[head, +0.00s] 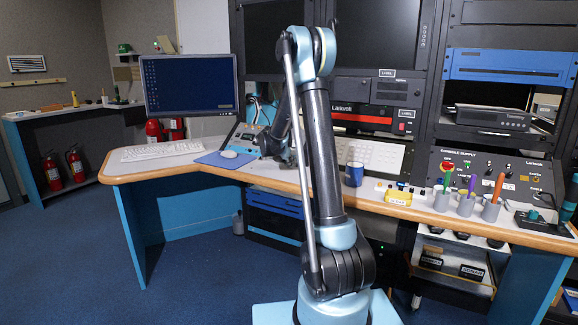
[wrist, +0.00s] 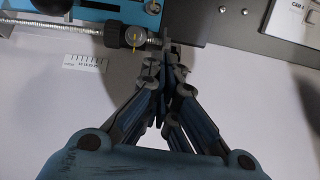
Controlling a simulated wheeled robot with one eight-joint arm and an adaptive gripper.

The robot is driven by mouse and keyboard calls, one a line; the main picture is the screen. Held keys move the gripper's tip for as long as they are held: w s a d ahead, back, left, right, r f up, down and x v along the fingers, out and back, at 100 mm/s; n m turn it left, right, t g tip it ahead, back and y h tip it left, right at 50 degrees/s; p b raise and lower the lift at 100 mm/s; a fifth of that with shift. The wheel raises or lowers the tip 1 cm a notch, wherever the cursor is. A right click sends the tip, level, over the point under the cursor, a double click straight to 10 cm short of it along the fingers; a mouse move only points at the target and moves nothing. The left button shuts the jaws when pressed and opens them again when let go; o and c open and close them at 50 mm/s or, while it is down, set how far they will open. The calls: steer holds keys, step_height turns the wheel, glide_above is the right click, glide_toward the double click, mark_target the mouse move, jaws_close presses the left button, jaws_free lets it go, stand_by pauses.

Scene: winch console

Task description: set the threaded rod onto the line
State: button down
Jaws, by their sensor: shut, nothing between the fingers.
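In the wrist view a silver threaded rod (wrist: 60,27) runs along the upper left, in front of a blue device (wrist: 105,10). At its right it meets a dark block with a round, gauge-like face (wrist: 135,37) that carries a yellow line. My gripper (wrist: 168,62) is shut and empty; its fingertips are close to the right end of this block, and I cannot tell if they touch. A small white scale label (wrist: 86,62) lies below the rod. In the head view the blue device (head: 248,135) is partly hidden by my arm, and the rod cannot be made out.
Grey cups with coloured pens (head: 466,204) stand at the right. A monitor (head: 190,84) rises at the left.

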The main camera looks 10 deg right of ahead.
steer(key=s+a, duration=0.2)
steer(key=s, duration=0.1)
steer(key=shift+s+a+r, duration=0.1)
steer(key=shift+s+a, duration=0.05)
steer(key=shift+a, duration=0.15)
steer(key=v, duration=0.7)
steer(key=shift+s+r, duration=0.3)
steer(key=s+d+r+m+g+y, duration=0.15)
steer(key=s+d+m, duration=0.4)
steer(key=s, duration=0.85)
steer(key=s+d+m+g+y, duration=0.1)
steer(key=s+d+m+g, duration=0.1)
steer(key=s+m, duration=0.9)
steer(key=s+f+m+y, duration=0.1)
steer(key=s+f+m, duration=0.2)
steer(key=s, duration=0.5)
steer(key=s+a+f+m+g+y, duration=0.1)
steer(key=s+f+m, duration=0.3)
steer(key=s, duration=0.4)
steer(key=s+a+f+m+y, duration=0.1)
steer(key=s+f+m, duration=0.2)
steer(key=s, duration=0.6)
steer(key=shift+a+f+m+g, duration=0.15)
steer(key=shift+f+m+g, duration=0.15)
steer(key=shift+m, duration=0.45)
steer(key=shift+y, duration=0.25)
